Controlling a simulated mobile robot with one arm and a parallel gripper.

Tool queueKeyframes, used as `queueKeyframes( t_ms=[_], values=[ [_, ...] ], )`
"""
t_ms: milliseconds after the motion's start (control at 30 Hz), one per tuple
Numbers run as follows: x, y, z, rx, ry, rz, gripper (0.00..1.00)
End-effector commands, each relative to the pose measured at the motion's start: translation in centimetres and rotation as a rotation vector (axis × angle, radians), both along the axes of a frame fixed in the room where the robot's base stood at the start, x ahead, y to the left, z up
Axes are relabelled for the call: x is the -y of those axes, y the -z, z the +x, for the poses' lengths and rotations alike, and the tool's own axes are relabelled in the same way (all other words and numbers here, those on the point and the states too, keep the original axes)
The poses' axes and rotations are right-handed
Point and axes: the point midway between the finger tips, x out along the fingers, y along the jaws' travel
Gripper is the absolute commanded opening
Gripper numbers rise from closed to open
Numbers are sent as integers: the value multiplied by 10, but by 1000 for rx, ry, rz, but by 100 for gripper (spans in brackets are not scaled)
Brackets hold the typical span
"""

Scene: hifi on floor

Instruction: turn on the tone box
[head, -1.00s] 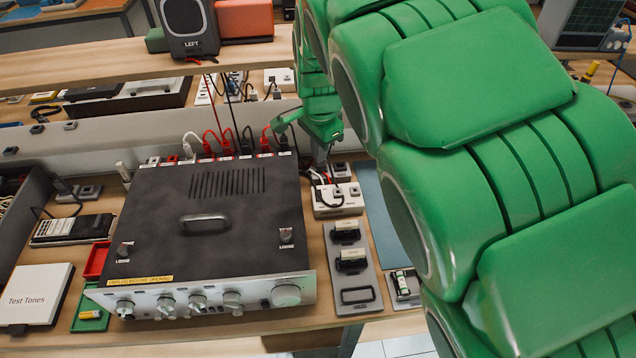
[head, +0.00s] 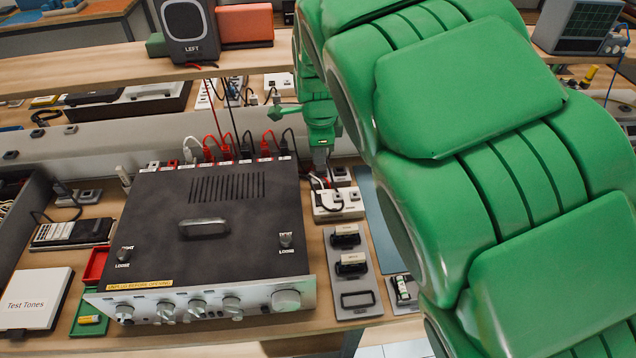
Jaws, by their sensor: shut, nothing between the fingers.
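A flat white item labelled "Test Tones" (head: 36,300) lies on the bench at the lower left. I cannot tell whether it is the tone box or a booklet, and no switch shows on it. A dark handheld-like device (head: 72,233) with a pale keypad lies behind it, in front of a small socket block. My gripper (head: 320,160) is at the back of the bench, right of the black amplifier's rear corner and just above the white power strip. It is shut and empty, small in view, with its tips pointing down. I cannot tell whether it touches the strip.
The black amplifier (head: 215,225) fills the middle, with red, white and black cables at its rear. A grey tray with black parts (head: 352,275) stands right of it. The power strip (head: 338,203) has plugs and cords. A speaker (head: 188,30) stands on the shelf above.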

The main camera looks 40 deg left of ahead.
Motion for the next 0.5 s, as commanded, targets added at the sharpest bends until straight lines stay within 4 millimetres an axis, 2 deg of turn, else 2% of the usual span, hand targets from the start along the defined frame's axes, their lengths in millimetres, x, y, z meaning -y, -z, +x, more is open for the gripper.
queueKeyframes(
  t_ms=[167,500],
  values=[
    [-1,13,0,-2,-1,-2,0],
    [-6,67,5,-2,-2,-1,0]
  ],
)
